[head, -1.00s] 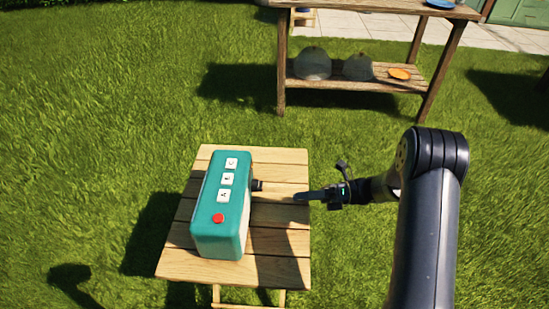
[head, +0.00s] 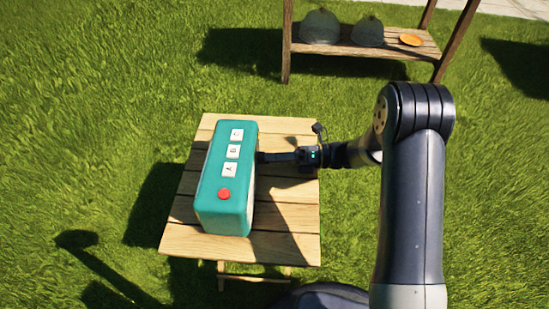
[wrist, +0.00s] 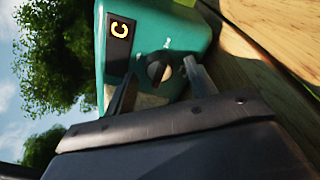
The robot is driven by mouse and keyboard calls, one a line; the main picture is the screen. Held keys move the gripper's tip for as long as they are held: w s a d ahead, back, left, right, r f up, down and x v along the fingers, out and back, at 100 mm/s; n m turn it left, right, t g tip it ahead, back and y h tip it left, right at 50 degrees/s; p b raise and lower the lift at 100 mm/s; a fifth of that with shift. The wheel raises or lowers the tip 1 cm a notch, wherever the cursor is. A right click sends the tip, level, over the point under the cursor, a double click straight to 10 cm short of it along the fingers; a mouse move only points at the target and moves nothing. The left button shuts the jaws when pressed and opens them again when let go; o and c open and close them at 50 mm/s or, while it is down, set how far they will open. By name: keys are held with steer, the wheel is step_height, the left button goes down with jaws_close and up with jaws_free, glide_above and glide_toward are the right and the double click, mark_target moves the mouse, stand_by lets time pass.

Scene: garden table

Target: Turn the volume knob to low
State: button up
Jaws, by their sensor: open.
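A teal box-shaped radio (head: 222,195) stands on the small wooden table. Its top carries a red round button (head: 223,194) and three white lettered keys. The dark round volume knob (wrist: 158,70) is on the radio's right side, with a small white mark on the face beside it. My gripper (head: 265,158) reaches in from the right and hides the knob in the head view. In the wrist view my gripper (wrist: 160,68) is open, one finger on either side of the knob. I cannot tell whether the fingers touch it.
The slatted wooden table (head: 280,245) has bare boards in front and to the right of the radio. A wooden shelf (head: 355,45) with two dark domed things and an orange disc (head: 411,40) stands behind on the grass.

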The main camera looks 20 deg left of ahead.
steer(key=shift+s+a, duration=0.1)
steer(key=shift+a, duration=0.1)
steer(key=c, duration=1)
steer(key=shift+o, duration=0.2)
